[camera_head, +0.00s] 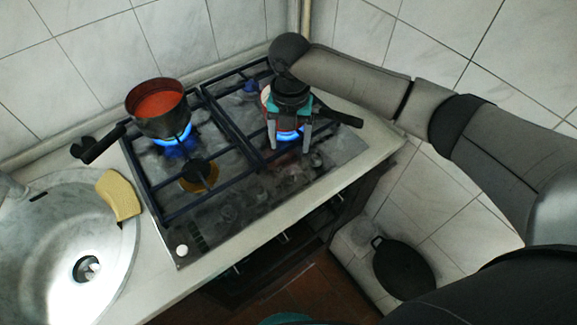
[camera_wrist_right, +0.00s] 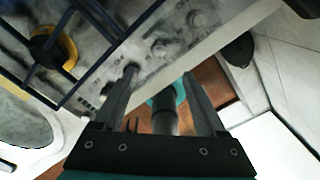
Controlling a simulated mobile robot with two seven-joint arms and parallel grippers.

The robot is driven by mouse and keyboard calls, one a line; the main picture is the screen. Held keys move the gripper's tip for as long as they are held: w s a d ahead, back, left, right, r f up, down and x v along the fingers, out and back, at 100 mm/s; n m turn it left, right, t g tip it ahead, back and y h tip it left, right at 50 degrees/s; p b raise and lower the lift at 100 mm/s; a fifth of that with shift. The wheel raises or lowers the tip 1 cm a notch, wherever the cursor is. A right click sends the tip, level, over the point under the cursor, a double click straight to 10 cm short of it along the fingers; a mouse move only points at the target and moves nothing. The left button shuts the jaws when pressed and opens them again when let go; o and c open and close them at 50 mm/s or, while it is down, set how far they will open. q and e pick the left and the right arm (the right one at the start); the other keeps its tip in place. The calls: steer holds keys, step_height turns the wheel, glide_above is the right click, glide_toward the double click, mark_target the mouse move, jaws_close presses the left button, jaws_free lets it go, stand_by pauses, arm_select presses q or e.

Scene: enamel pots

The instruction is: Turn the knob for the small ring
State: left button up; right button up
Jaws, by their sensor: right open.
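The gas hob (camera_head: 215,215) has a row of small dark knobs on its front right strip, shown blurred in the head view (camera_head: 290,172) and more clearly in the right wrist view (camera_wrist_right: 160,48). I cannot tell which knob belongs to which ring. A small brass-coloured burner (camera_head: 198,175) at the front left is unlit; it also shows in the wrist view (camera_wrist_right: 52,48). My right gripper (camera_head: 292,140) is open and empty, pointing down above the right side of the hob. In the wrist view, its left fingertip overlaps the lowest knob; contact is unclear.
A red-filled pot (camera_head: 158,106) stands over a lit blue flame at the back left. Another pot (camera_head: 264,98) with a dark handle is mostly hidden behind my right gripper, with flame below. A yellow sponge (camera_head: 118,194) lies by the sink (camera_head: 60,225). A black pan (camera_head: 403,269) lies low at right.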

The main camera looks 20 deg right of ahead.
mark_target(290, 171)
step_height(290, 171, down, 12)
steer(key=shift+b, duration=0.6)
jaws_close()
stand_by(0.3)
